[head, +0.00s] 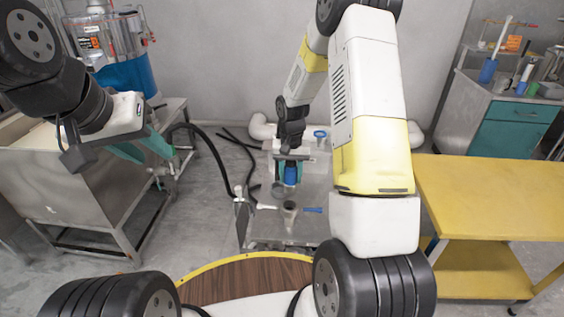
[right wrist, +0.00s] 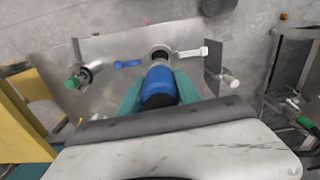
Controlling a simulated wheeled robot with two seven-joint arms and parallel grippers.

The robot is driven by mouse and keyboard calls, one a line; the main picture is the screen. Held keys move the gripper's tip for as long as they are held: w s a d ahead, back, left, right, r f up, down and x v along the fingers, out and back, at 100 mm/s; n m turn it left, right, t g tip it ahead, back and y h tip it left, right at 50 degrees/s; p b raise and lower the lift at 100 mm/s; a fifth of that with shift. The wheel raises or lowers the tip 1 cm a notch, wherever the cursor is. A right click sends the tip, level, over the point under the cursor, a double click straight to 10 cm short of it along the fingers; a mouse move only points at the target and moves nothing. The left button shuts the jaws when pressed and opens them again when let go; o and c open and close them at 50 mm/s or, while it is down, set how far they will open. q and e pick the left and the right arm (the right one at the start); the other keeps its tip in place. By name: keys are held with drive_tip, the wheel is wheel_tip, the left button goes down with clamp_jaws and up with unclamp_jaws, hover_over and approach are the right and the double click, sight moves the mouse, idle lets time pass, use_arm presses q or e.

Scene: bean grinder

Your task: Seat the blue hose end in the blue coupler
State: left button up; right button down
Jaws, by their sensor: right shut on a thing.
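My right gripper (head: 291,176) is shut on a blue cylindrical piece with a black part, which appears to be the blue hose end (head: 291,174). In the right wrist view the blue hose end (right wrist: 158,83) sits between the teal fingers (right wrist: 158,92). A grey round fitting with an open mouth (head: 289,212) stands below it, apart from it. It has a blue lever (head: 313,210) on one side and a white lever (head: 266,207) on the other. It appears to be the coupler, also in the right wrist view (right wrist: 160,52). My left gripper (head: 143,149) is open and empty at left.
A steel bench (head: 95,185) with a blue-banded tank (head: 125,72) stands at left. Black hoses (head: 215,155) run along the floor. A yellow table (head: 490,195) stands at right. A blue ring (head: 320,134) lies behind the gripper. Valves flank the fitting in the right wrist view.

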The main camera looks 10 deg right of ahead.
sight(290, 188)
idle(0.3)
drive_tip(key=shift+f, duration=2.9)
drive_tip(key=shift+f, duration=2.2)
drive_tip(key=c, duration=0.8)
unclamp_jaws()
drive_tip(key=shift+o, duration=0.2)
drive_tip(key=shift+r, duration=3.85)
